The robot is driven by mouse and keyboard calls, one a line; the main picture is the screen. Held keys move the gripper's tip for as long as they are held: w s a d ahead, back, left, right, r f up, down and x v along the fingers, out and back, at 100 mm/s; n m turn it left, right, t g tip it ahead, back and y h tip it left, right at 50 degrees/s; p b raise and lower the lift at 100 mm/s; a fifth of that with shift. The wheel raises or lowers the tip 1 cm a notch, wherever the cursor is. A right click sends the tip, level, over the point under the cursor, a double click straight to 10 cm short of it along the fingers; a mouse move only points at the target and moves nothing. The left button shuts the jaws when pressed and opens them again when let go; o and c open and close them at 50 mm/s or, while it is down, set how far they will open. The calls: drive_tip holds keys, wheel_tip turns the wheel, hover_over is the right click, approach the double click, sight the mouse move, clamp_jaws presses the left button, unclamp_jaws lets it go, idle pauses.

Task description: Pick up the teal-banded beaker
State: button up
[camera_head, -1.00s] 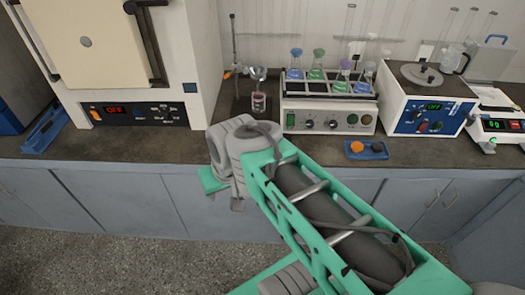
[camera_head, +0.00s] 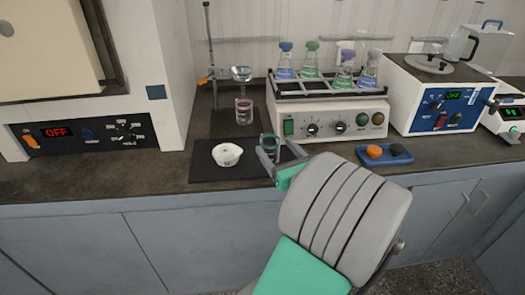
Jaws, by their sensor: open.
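The teal-banded beaker (camera_head: 269,143) is a small clear beaker on the bench, at the right edge of a dark mat (camera_head: 205,172). My gripper (camera_head: 278,157) is open at the beaker, with its fingers in front of it and to its sides in the picture. The fingers hide the beaker's lower part. I cannot tell whether they touch it or how far they reach around it. A second beaker with a pink band (camera_head: 244,110) stands farther back, under a funnel (camera_head: 241,73).
A white bowl (camera_head: 227,154) sits on the mat. A stand (camera_head: 211,60) holds the funnel. A shaker with several flasks (camera_head: 330,120) is just behind my gripper. A blue tray with orange and black stoppers (camera_head: 397,157) lies to the right. The oven (camera_head: 85,135) is at left.

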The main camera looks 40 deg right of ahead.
sight(266, 136)
drive_tip(key=x, duration=0.7)
drive_tip(key=shift+r+b, duration=0.2)
drive_tip(key=shift+b, duration=0.15)
drive_tip(key=shift+c, duration=0.5)
drive_tip(key=c, duration=1.4)
